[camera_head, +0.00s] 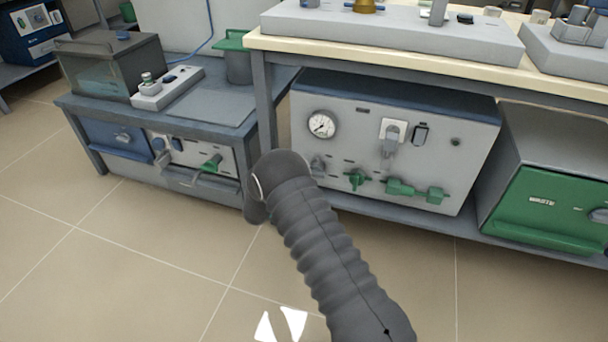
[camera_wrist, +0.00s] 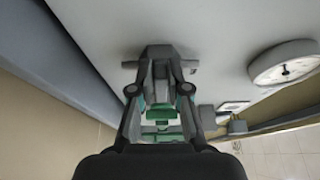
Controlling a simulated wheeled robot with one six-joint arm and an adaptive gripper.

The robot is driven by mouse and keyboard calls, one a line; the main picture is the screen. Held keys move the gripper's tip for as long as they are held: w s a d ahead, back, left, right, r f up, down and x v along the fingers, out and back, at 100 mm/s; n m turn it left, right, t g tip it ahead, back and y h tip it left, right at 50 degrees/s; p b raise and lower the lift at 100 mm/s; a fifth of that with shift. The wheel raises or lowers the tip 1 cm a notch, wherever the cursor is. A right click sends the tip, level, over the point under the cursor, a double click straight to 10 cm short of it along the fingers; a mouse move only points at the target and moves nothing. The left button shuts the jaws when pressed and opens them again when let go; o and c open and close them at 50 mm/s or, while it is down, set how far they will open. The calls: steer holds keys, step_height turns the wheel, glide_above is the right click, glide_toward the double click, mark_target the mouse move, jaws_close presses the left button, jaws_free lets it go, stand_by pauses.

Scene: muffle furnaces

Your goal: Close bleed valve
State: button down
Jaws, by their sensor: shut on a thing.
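In the wrist view my gripper (camera_wrist: 160,82) is shut at the face of a light grey panel, on a small grey valve handle (camera_wrist: 158,50) whose short side arms stick out past the fingertips. Green parts (camera_wrist: 160,116) show between the fingers. In the head view a grey fitting (camera_head: 318,166) sits on the panel below the dial gauge (camera_head: 321,125), beside the end of my arm. My gripper is hidden behind the arm there. I cannot read a label naming the bleed valve, nor tell its exact angle.
The gauge also shows in the wrist view (camera_wrist: 284,63). Green valves (camera_head: 356,179) (camera_head: 415,191) and a grey plug (camera_head: 391,135) are to the right on the same panel. The floor in front is clear.

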steer(key=c, duration=1.1)
jaws_free()
steer(key=shift+c, duration=0.2)
steer(key=v, duration=1.2)
steer(key=shift+w+f, duration=0.1)
